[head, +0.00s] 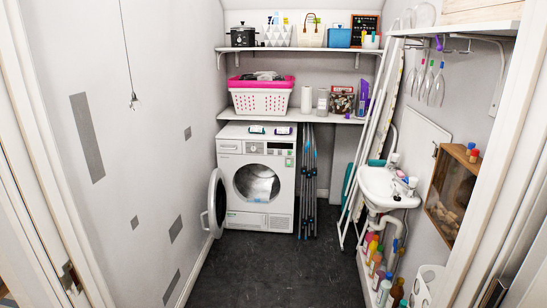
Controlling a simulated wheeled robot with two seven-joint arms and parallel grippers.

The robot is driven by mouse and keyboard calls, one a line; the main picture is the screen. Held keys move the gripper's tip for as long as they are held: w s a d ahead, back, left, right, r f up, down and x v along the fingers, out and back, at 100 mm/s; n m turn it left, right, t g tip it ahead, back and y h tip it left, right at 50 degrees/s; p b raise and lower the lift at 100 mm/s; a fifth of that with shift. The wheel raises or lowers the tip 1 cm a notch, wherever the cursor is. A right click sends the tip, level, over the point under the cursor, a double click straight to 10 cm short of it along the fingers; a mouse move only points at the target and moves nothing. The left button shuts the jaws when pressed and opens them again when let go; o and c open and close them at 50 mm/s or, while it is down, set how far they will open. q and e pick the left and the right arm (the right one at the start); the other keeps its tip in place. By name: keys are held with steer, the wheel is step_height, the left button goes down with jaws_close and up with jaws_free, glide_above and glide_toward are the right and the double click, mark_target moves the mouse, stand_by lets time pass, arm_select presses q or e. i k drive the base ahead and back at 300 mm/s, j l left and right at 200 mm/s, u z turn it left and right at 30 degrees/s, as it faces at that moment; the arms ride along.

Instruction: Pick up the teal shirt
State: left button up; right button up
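I cannot make out a teal shirt for certain. The white dryer (257,180) stands at the back with its round door (217,203) swung open to the left. Something pale shows in its drum (256,184), too small to identify. A teal patch (348,180) shows behind the white folded rack, and I cannot tell what it is.
A pink and white basket (261,101) with dark cloth stands on the lower shelf. A folded rack (366,150) leans by the sink (386,186) on the right. Bottles (378,270) line the right wall. The dark floor (275,270) before the dryer is clear.

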mark_target(256, 129)
steer(key=i, duration=1.9)
